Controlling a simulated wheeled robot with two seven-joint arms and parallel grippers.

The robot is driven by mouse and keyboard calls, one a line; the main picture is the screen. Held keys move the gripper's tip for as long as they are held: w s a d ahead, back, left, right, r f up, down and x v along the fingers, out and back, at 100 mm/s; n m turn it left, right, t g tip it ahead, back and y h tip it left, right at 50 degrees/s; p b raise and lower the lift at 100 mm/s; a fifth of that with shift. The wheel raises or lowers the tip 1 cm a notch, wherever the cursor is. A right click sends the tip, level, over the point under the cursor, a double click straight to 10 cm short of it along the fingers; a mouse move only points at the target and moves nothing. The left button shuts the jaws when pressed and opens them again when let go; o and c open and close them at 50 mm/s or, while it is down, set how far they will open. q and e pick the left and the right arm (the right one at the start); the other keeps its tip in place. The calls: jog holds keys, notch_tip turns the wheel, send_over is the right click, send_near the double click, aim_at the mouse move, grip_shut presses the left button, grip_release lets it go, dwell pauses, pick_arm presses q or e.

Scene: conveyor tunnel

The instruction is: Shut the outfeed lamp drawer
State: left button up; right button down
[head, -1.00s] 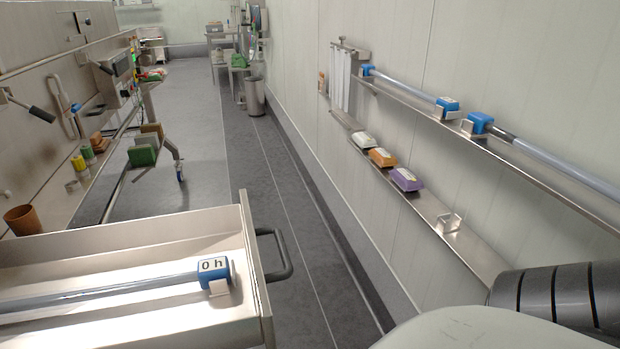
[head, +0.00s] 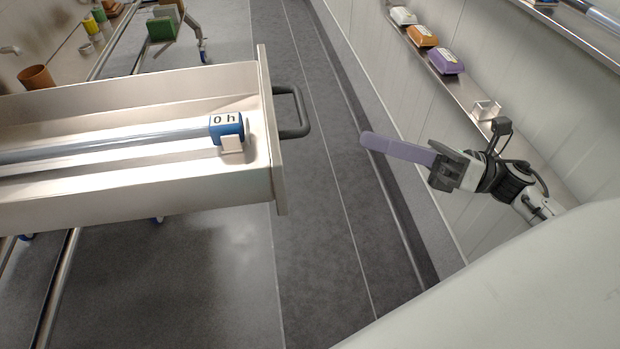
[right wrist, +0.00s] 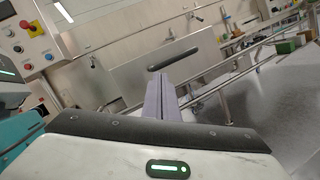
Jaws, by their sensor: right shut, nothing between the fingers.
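The outfeed lamp drawer (head: 130,200) stands pulled out at the left in the head view, its front panel (head: 268,150) facing right. Its dark bar handle (head: 295,112) sticks out to the right. Inside lies a clear lamp tube (head: 110,145) with a blue end cap (head: 226,128) marked "0 h". My right gripper (head: 366,139) is shut and empty, its long purple fingers pointing left toward the handle, with a gap between. In the right wrist view, the shut fingers (right wrist: 160,80) point toward the dark handle (right wrist: 173,60). My left gripper is not in view.
A wall shelf (head: 460,90) with white, orange and purple boxes (head: 445,61) runs along the right, near my right arm. A brown cup (head: 36,78) stands behind the drawer. The grey floor (head: 330,230) right of the drawer is clear.

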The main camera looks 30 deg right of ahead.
jog(key=s+n+g+y, duration=0.1)
jog(key=s+n+g, duration=0.3)
jog(key=n+g, duration=0.45)
jog(key=w+a+n+t+p, duration=0.1)
jog(key=w+a+n, duration=0.1)
jog(key=a, duration=1.1)
jog(key=shift+w+a+r+p, duration=0.15)
jog(key=shift+w+r+p, duration=0.25)
jog(key=shift+w, duration=0.35)
jog(key=shift+t, duration=0.25)
